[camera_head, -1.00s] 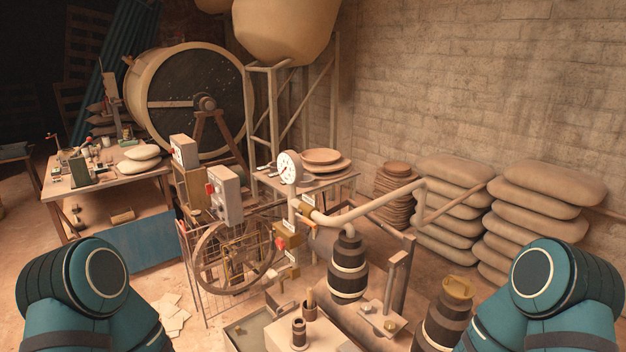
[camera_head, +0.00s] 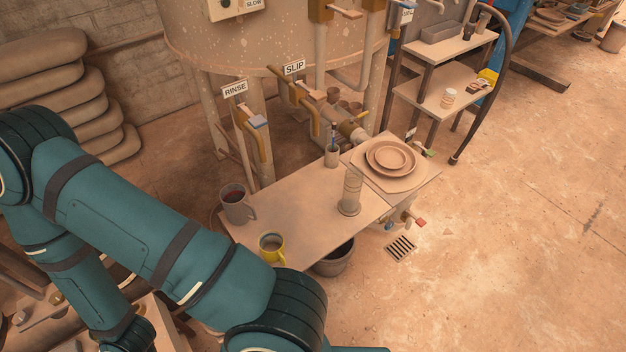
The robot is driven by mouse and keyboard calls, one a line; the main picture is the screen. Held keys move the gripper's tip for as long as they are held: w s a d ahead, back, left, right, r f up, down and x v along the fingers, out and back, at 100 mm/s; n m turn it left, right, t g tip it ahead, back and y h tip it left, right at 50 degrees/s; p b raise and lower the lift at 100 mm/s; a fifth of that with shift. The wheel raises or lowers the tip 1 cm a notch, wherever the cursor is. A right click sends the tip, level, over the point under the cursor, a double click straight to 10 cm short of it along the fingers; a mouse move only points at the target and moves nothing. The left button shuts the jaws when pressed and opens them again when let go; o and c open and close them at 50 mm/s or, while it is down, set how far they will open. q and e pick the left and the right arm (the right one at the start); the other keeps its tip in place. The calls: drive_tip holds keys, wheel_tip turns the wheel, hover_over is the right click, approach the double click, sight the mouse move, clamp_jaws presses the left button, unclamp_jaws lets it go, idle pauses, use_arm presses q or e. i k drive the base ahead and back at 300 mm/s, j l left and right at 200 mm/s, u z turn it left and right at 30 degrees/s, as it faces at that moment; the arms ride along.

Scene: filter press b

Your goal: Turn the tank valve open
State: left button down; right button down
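The big speckled tank (camera_head: 200,50) stands at the top middle on legs. Under its SLIP sign (camera_head: 294,67) is a brass-coloured valve with pipework (camera_head: 300,92). Under the RINSE sign (camera_head: 235,89) is another valve with a blue-grey handle (camera_head: 258,122). A further valve (camera_head: 321,10) with a lever sits at the top edge, on the tank's front. I cannot tell from the picture whether any valve is open or closed. My teal arm links fill the lower left. Neither gripper shows, and nothing of mine touches the valves.
A bucket (camera_head: 335,262) stands beneath. Shelves (camera_head: 450,48) stand right.

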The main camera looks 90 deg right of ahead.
sight(359, 116)
drive_tip(key=i+j+z, duration=0.1)
drive_tip(key=j, duration=0.2)
drive_tip(key=i+j, duration=0.2)
drive_tip(key=i+j+z, duration=0.15)
drive_tip(key=j, duration=0.2)
drive_tip(key=z, duration=3.35)
drive_tip(key=i+l+z, duration=0.2)
drive_tip(key=z, duration=0.25)
drive_tip(key=i+z, duration=0.45)
drive_tip(key=i, duration=2.9)
drive_tip(key=i+u, duration=0.1)
drive_tip(key=i, duration=0.6)
drive_tip(key=i+l+u, duration=0.15)
drive_tip(key=i, duration=0.55)
